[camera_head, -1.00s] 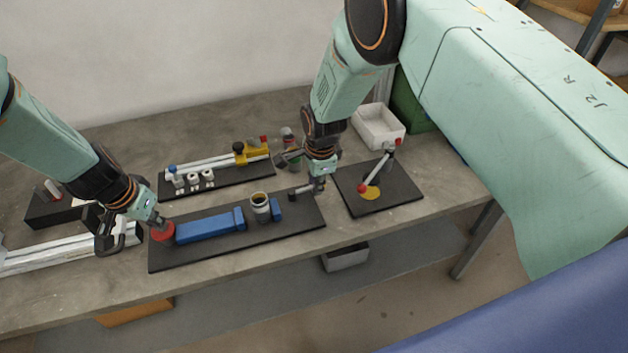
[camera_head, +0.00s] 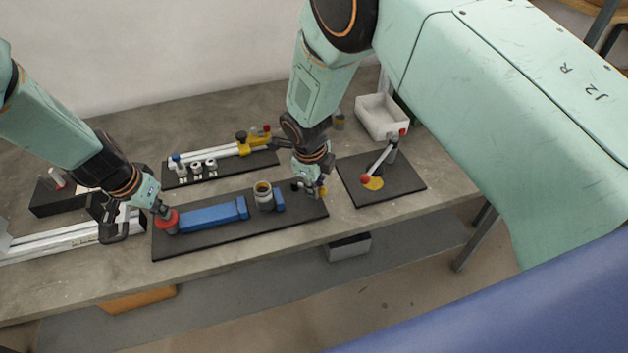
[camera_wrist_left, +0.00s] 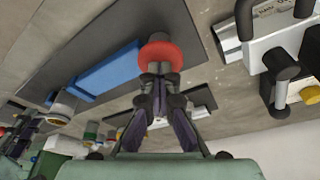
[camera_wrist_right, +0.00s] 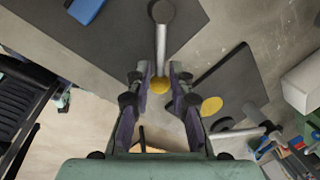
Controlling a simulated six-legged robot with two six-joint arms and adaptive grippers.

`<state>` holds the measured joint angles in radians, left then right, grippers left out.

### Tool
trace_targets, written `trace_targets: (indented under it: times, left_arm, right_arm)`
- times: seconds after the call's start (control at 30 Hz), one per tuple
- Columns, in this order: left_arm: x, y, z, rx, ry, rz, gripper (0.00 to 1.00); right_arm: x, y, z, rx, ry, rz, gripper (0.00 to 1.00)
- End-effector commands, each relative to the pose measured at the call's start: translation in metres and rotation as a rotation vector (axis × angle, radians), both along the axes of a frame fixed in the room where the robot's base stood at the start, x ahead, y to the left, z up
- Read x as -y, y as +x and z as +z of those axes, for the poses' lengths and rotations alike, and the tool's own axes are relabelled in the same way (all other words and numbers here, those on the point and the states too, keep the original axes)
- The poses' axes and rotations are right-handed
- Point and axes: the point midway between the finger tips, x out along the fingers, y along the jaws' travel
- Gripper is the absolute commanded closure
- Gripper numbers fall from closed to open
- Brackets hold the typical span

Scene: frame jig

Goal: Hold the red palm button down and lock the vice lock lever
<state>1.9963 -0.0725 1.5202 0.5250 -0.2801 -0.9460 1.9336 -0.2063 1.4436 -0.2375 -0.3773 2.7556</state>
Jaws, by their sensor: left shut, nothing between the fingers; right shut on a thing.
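The red palm button (camera_head: 167,222) stands at the left end of the black vice board. My left gripper (camera_head: 163,211) is shut and empty, its fingertips against the button top; the left wrist view shows the red cap (camera_wrist_left: 161,50) just beyond them. How far the button is pressed I cannot tell. The blue vice (camera_head: 210,216) lies along the board. My right gripper (camera_head: 313,192) is at the board's right end, shut on the vice lock lever.
A second black board (camera_head: 405,183) to the right carries a red-knobbed lever (camera_head: 378,160) and a yellow disc. A rear board holds a yellow clamp (camera_head: 257,143) and small white parts. A jar (camera_head: 263,194) stands by the vice. A white bin (camera_head: 382,117) is at the back right.

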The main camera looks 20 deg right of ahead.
Motion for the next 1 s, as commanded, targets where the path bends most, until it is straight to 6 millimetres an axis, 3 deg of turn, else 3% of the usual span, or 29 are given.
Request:
trace_targets:
  times: [0.03, 0.83, 0.87, 1.0]
  left_arm:
    - [-0.0005, -0.0071, -0.0083, -0.018, 0.001, -0.002, 1.0]
    - [-0.0008, -0.0064, -0.0081, -0.015, 0.002, -0.001, 1.0]
    - [-0.0008, -0.0064, -0.0082, -0.015, 0.002, -0.001, 1.0]
    - [-0.0007, -0.0064, -0.0081, -0.015, 0.002, -0.001, 1.0]
  right_arm:
    - [0.0006, -0.0062, -0.0034, -0.016, -0.004, -0.026, 1.0]
    - [-0.0035, -0.0114, -0.0045, -0.018, -0.005, -0.132, 1.0]
    - [-0.0035, -0.0114, -0.0045, -0.018, -0.005, -0.132, 0.77]
    - [-0.004, -0.0097, -0.0035, -0.014, -0.003, -0.131, 0.68]
